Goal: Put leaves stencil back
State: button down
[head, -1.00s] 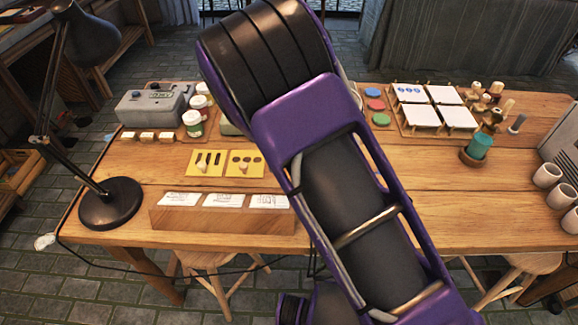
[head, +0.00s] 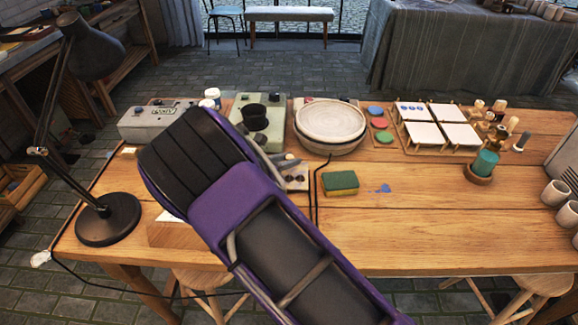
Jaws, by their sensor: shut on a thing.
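My arm, purple with a black ribbed joint, crosses the left middle of the head view and hides my gripper. I cannot see what the gripper holds. No leaves stencil shows now. The area where two yellow stencil plates lay is behind my arm. A wooden card rack (head: 168,235) shows only its left end at the table's front left, with a bit of white card on top.
A black lamp (head: 108,220) stands at the left. Behind my arm are a grey box (head: 150,122), a green-grey device (head: 262,110) and a round pale dish (head: 330,122). A sponge (head: 340,183), white tiles (head: 425,134) and cups (head: 556,192) stand farther right. The front right table (head: 430,235) is clear.

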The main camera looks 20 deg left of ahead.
jog(key=shift+f, duration=1.05)
jog(key=c, duration=0.6)
grip_release()
jog(key=shift+f, duration=0.1)
jog(key=p+v, duration=0.1)
jog(key=v, duration=1.1)
jog(key=shift+r, duration=0.3)
